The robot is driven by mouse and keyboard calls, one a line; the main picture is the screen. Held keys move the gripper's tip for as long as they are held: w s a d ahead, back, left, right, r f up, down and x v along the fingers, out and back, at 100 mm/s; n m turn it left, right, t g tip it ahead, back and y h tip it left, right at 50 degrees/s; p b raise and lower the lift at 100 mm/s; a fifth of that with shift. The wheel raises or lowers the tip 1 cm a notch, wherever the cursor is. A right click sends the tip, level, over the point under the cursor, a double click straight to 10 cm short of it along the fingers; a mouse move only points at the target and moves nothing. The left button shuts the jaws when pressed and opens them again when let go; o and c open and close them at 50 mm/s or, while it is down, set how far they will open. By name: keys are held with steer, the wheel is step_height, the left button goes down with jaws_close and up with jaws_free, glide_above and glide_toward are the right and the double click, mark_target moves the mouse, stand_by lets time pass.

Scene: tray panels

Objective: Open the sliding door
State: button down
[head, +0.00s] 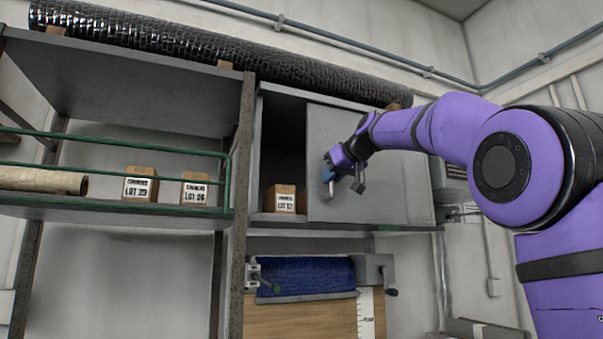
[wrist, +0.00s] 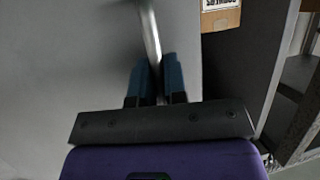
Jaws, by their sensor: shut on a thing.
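The sliding door (head: 390,195) is a flat grey panel covering the right part of a grey cabinet in the head view. The cabinet's left part is uncovered and shows a dark interior (head: 283,150). The door's surface also fills the left of the wrist view (wrist: 60,70). A pale metal bar handle (wrist: 151,38) stands on the door. My gripper (head: 329,176) is near the door's left edge. In the wrist view its two blue fingers (wrist: 156,82) are shut on the handle, one on each side. The handle's lower end is hidden between them.
A cardboard box labelled LOT (head: 281,200) stands inside the cabinet opening and also shows in the wrist view (wrist: 220,15). A green-railed shelf (head: 110,209) with boxes is at left. A blue roll (head: 305,275) hangs below the cabinet. A dark mesh roll lies on top (head: 200,45).

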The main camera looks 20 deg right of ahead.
steer(key=d, duration=1.4)
steer(key=shift+f, duration=0.1)
steer(key=c, duration=1.5)
jaws_free()
steer(key=shift+o, duration=0.2)
glide_toward(374, 180)
steer(key=s, duration=0.1)
steer(key=s+a, duration=0.2)
steer(key=s, duration=0.1)
steer(key=shift+a+f, duration=0.25)
steer(key=shift+f, duration=0.1)
